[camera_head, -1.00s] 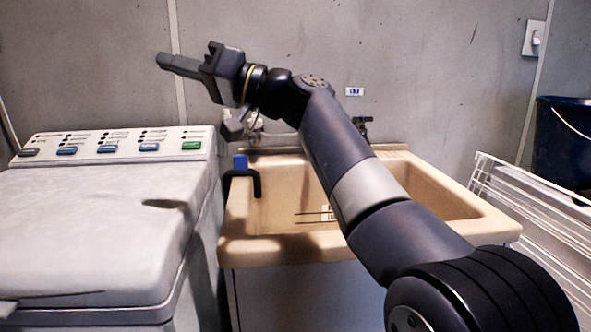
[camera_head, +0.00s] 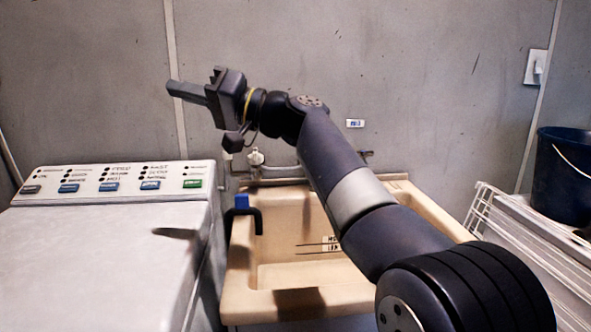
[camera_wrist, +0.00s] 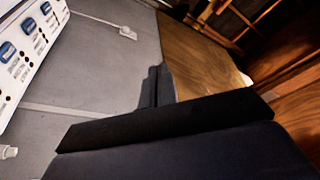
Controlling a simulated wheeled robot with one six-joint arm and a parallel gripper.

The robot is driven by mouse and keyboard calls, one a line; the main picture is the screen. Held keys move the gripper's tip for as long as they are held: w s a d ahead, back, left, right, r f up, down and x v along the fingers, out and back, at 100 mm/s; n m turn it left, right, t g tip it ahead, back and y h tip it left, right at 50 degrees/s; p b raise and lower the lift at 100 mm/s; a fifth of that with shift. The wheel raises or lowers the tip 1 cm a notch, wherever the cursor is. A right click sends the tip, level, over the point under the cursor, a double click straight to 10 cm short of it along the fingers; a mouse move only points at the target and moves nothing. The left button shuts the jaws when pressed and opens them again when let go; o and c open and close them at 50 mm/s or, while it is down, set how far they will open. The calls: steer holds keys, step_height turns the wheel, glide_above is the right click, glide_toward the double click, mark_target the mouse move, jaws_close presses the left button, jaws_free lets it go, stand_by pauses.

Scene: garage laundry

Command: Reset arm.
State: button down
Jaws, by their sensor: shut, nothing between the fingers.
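My gripper (camera_head: 186,92) is raised in front of the grey wall in the head view, with its fingers pointing left. The fingers are shut together with nothing between them. In the wrist view the closed fingers (camera_wrist: 157,87) stand in the middle of the picture. My arm reaches up from the lower right, across the beige sink (camera_head: 300,296). The gripper is above and apart from the washing machine (camera_head: 90,260) and the sink.
The washing machine's control panel (camera_head: 110,182) is at the left. A blue-topped dark hook-shaped item (camera_head: 243,212) is at the sink's left rim. A white rack (camera_head: 520,235) and a dark bucket (camera_head: 565,175) are at the right.

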steer(key=shift+w+r+p, duration=0.25)
steer(key=shift+w+p, duration=0.15)
steer(key=shift+w, duration=0.1)
